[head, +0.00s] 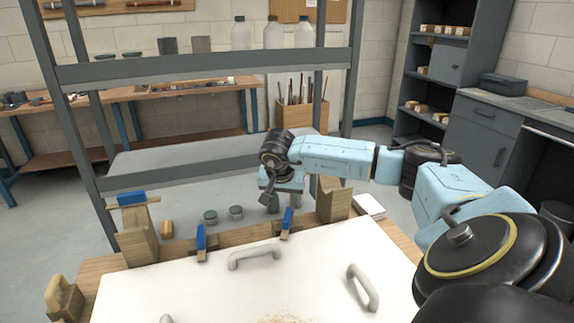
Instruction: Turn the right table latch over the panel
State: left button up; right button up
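A white panel (215,291) lies on the wooden table. Two small blue latches sit along its far edge: the left latch (200,238) and the right latch (287,220). The right latch is at the wooden rail; whether it overlaps the panel is too small to tell. My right arm reaches in from the right. My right gripper (271,194) points down, appearing above and slightly left of the right latch in the picture, with no visible contact. Its fingers are small and blend with the background, so their opening is unclear. My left gripper is not in view.
The panel carries pale handles (255,257), another at its right (363,287). Wooden posts stand at the table's far left (138,240) and far right (333,200).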

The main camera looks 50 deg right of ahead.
aim_at(287, 216)
jog(key=b+x, duration=0.1)
jog(key=x, duration=0.9)
jog(key=shift+w+d+f, duration=0.1)
jog(key=shift+f, duration=0.15)
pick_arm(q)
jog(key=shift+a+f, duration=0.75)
pick_arm(e)
grip_shut()
